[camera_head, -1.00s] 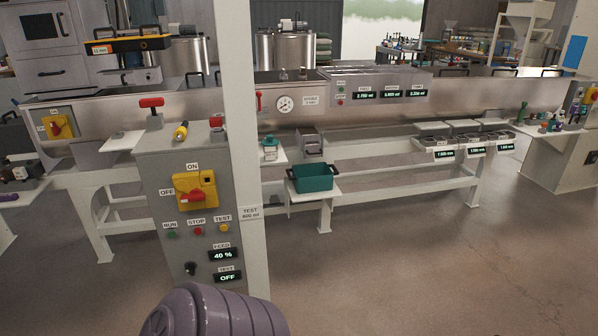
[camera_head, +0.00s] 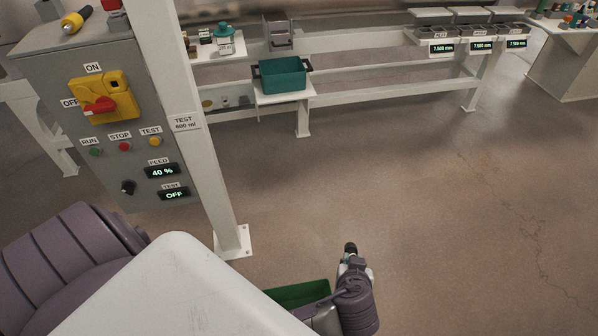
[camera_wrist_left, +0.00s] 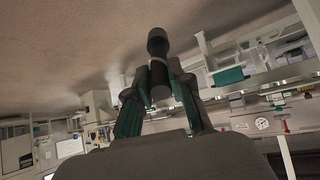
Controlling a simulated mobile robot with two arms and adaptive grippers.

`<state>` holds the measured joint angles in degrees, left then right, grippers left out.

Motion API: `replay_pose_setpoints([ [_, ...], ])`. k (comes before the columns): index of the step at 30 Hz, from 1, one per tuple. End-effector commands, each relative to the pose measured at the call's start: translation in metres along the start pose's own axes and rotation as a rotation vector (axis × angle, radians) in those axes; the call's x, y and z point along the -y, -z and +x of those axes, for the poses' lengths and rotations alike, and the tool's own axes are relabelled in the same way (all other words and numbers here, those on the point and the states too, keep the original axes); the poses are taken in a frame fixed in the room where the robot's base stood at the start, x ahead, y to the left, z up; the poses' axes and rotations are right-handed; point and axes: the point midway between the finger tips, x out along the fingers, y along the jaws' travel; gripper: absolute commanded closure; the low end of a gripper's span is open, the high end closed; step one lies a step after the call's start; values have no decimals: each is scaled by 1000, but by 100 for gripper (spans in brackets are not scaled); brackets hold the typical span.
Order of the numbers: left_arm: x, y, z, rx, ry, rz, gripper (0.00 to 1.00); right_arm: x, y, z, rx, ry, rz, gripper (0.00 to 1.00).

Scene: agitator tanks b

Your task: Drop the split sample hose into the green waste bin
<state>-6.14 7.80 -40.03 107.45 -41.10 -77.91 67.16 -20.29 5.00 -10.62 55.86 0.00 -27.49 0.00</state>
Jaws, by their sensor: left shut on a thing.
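My left gripper (camera_head: 351,264) is at the bottom centre of the head view, with its arm coming from the left. In the left wrist view its fingers (camera_wrist_left: 160,92) are shut on the split sample hose (camera_wrist_left: 158,50), a short dark cylinder with a paler band, sticking out past the fingertips. The hose tip (camera_head: 350,247) shows small and dark in the head view. The green waste bin (camera_head: 303,291) is just left of the gripper, partly hidden by my arm. The split itself cannot be made out. My right gripper is not in view.
A grey control cabinet (camera_head: 120,178) and a white post (camera_head: 205,190) stand at the left. A teal box (camera_head: 281,79) sits on a low shelf of the white frame. Open floor (camera_head: 440,200) lies to the right.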

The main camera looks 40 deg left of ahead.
Motion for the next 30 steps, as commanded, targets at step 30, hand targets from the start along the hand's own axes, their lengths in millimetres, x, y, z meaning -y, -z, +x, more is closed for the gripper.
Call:
replay_pose_setpoints([
  [30,124,-174,143,758,397,-912,100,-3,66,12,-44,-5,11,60],
])
